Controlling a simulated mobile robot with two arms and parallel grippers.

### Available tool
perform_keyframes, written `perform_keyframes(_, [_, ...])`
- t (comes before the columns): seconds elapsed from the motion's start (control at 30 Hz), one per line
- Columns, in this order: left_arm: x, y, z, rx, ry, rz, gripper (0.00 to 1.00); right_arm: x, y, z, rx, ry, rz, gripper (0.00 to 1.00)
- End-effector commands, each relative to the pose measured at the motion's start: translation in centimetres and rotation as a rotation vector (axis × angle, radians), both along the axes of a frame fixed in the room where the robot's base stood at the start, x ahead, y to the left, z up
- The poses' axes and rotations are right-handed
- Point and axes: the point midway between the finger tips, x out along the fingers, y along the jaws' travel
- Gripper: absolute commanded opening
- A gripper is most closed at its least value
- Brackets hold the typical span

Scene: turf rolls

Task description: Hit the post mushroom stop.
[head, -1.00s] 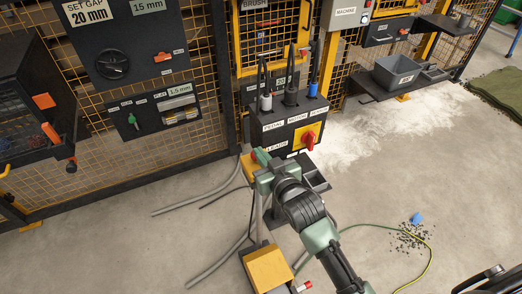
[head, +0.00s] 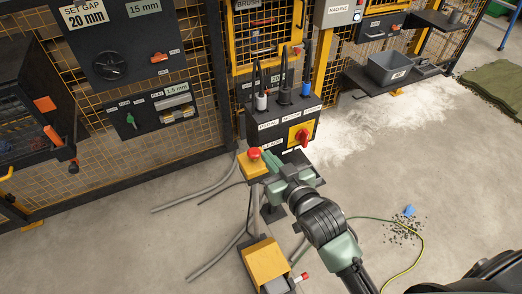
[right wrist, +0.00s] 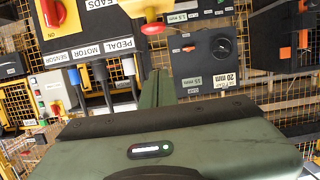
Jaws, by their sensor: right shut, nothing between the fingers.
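The red mushroom stop (head: 254,153) sits on top of a yellow box (head: 250,168) on a post beside the dark control box. It also shows in the right wrist view (right wrist: 153,28), above the fingertips in that picture. My right gripper (head: 269,160) is shut and empty, just right of the red button in the head view. A small gap seems to separate the fingertips from the button. The shut fingers also show in the right wrist view (right wrist: 157,80). My left gripper is not in view.
The dark control box (head: 284,130) with a red rotary switch (head: 303,137) and upright plugs stands close behind my right gripper. A yellow pedal box (head: 265,262) is on the floor below. Grey hoses and a green-yellow cable (head: 422,250) lie on the concrete.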

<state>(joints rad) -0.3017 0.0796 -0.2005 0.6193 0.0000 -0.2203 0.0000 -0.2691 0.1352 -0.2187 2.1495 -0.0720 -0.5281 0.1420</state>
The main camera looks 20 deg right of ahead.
Motion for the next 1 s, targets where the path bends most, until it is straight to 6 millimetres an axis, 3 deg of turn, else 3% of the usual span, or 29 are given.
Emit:
perform_keyframes(0.2, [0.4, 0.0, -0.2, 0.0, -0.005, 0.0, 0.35, -1.9, -0.4, 0.4, 0.0, 0.001, 0.0, 0.0])
perform_keyframes(0.77, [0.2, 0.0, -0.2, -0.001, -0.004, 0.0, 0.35, -2.0, -0.4, 0.5, 0.0, 0.0, 0.0, 0.0])
perform_keyframes(0.87, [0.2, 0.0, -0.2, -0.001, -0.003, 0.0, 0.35, -1.9, -0.4, -0.7, -0.005, 0.02, -0.001, 0.0])
perform_keyframes(0.97, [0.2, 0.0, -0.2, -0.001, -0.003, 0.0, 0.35, -1.8, -0.6, -4.7, -0.021, 0.084, -0.003, 0.0])
perform_keyframes(1.0, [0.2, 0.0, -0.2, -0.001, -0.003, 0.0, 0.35, -1.9, -0.7, -7.1, -0.031, 0.123, -0.004, 0.0])
